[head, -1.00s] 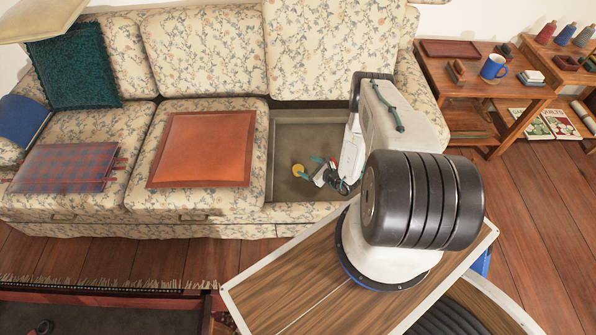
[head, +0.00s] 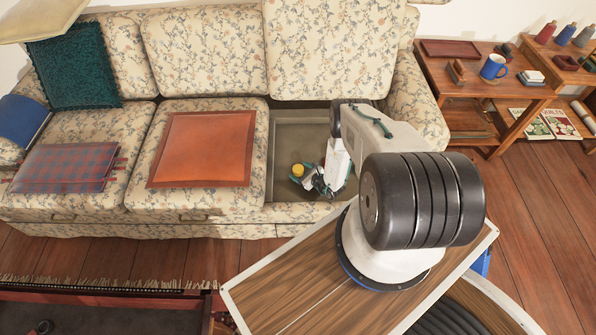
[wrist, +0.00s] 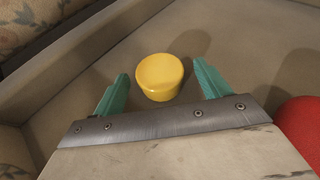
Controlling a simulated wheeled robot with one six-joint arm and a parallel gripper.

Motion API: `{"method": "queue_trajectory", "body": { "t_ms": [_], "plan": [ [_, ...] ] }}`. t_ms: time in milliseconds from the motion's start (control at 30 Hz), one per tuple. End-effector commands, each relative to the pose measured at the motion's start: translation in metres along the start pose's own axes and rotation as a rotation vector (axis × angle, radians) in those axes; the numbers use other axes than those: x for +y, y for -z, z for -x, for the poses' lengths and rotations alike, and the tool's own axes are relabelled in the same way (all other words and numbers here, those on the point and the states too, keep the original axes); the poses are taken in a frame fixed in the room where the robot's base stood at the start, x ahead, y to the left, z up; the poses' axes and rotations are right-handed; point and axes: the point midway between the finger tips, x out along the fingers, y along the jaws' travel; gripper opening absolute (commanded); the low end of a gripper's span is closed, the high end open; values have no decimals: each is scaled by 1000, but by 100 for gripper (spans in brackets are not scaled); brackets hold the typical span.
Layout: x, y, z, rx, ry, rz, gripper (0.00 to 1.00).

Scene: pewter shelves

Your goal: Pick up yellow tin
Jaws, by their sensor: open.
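The yellow tin (head: 298,170) is a small round tin in the open compartment under the sofa's raised right seat. In the wrist view the yellow tin (wrist: 160,77) stands on the compartment floor, between and slightly beyond the fingertips. My gripper (wrist: 161,85) is open, with one teal finger on each side of the tin. No contact between fingers and tin is clear. In the head view my gripper (head: 309,173) is down inside the compartment beside the tin, partly hidden by my arm.
The compartment (head: 272,150) has raised walls around the tin. A red object (wrist: 302,125) lies at the right in the wrist view. An orange cushion (head: 205,148) lies on the middle seat.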

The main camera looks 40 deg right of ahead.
Motion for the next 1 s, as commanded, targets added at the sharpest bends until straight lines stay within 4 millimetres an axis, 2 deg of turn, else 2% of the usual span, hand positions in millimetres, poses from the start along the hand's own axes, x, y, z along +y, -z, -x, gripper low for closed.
{"method": "queue_trajectory", "body": {
  "t_ms": [67, 233, 667, 767, 1000],
  "plan": [
    [0, 0, 0, 0, 0, 0, 75],
    [0, 0, 0, 0, 0, 0, 28],
    [-1, -6, 2, -1, 0, 1, 26],
    [-2, -15, 6, 0, 0, 2, 26],
    [-7, -56, 22, 0, 0, 2, 26]
  ]
}}
